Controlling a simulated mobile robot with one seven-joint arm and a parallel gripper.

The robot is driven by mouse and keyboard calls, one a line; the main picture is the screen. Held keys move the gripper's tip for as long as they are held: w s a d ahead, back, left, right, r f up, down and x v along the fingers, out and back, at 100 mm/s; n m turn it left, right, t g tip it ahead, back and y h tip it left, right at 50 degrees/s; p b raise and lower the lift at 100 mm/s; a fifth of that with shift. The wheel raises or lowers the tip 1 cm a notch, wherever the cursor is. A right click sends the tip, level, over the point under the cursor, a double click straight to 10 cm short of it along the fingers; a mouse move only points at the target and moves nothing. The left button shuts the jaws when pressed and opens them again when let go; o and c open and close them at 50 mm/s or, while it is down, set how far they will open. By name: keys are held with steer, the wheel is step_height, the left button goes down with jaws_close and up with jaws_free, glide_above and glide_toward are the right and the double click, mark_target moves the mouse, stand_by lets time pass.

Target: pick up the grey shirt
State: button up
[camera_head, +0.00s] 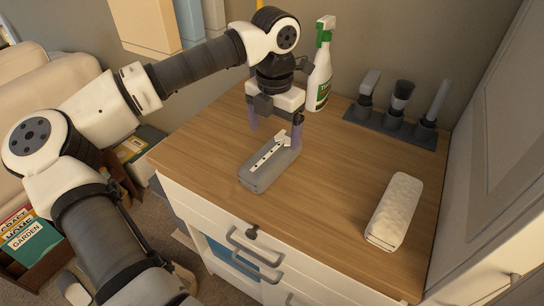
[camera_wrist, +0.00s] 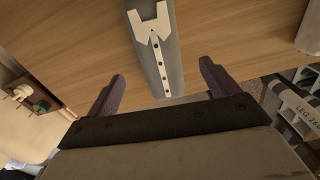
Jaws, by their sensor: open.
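The grey shirt (camera_head: 262,178) is folded into a narrow bundle with a white collar and a dark-buttoned white strip. It lies on the wooden top of the cabinet. In the wrist view the shirt (camera_wrist: 176,65) lies ahead of my gripper, between the lines of its two fingers. My gripper (camera_head: 275,130) is open and points down at the shirt's far, collar-strip end. Its purple-grey fingers (camera_wrist: 161,88) are apart, with nothing held between them. In the head view one finger overlaps the shirt's right edge; I cannot tell whether they touch.
A white folded bundle (camera_head: 394,211) lies at the right of the wooden top (camera_head: 328,180). A spray bottle (camera_head: 320,70) and a dark holder with brushes (camera_head: 392,122) stand at the back. The wood between shirt and white bundle is clear.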

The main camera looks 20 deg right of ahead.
mark_target(272, 151)
steer(key=f, duration=0.2)
steer(key=f+p, duration=0.1)
steer(key=f, duration=0.2)
steer(key=f+p, duration=0.1)
steer(key=f, duration=0.1)
steer(key=shift+s+a+f, duration=0.1)
steer(key=shift+a+f, duration=0.05)
steer(key=shift+a, duration=0.15)
steer(key=shift+c, duration=0.2)
steer(key=c, duration=1.1)
